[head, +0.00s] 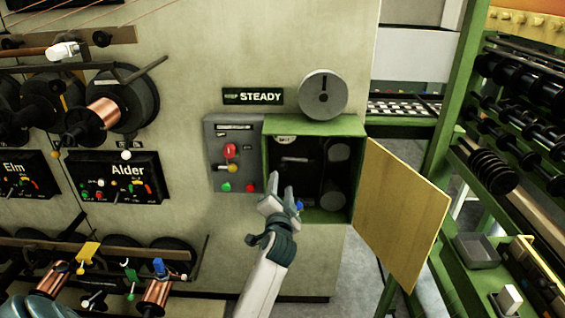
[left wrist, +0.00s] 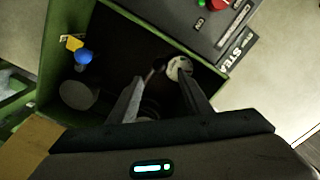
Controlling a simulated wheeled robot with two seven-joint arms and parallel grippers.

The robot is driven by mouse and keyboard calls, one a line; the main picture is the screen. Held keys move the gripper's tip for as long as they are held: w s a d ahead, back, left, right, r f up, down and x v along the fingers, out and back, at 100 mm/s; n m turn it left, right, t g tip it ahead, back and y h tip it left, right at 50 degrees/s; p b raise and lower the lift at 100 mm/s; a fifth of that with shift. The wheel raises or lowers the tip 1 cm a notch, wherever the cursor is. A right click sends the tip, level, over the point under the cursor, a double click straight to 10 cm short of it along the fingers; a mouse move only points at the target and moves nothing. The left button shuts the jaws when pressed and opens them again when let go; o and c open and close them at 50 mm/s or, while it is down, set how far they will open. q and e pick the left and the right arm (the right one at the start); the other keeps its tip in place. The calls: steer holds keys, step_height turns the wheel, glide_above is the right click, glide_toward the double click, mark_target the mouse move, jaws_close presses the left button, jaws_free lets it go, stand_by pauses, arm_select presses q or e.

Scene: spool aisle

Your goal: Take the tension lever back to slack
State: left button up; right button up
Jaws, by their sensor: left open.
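An open green cabinet (head: 315,127) hangs on the pale machine wall under the STEADY sign (head: 253,97). Inside its dark interior is a short dark lever-like bar (head: 292,159), near a whitish round plate (left wrist: 179,68); its exact position is hard to read in the shadow. My left gripper (head: 284,190) is at the cabinet's opening, fingers pointing in. In the left wrist view the fingers (left wrist: 160,88) are apart, with the plate and a dark rod end between or just beyond the tips. I cannot tell whether they touch.
The yellow cabinet door (head: 400,213) stands open to the right. A grey control box (head: 233,130) with coloured buttons adjoins the cabinet's left. A blue knob (left wrist: 84,57) sits inside. Alder (head: 110,177) and Elm (head: 25,176) spool panels are left; a green rack (head: 450,120) stands right.

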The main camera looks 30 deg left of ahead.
mark_target(283, 162)
arm_select(q)
steer(key=p+x, duration=0.2)
steer(key=x, duration=1)
steer(key=shift+d, duration=0.1)
steer(key=shift+w+a, duration=0.3)
steer(key=shift+w, duration=0.15)
jaws_close()
steer(key=shift+r, duration=0.1)
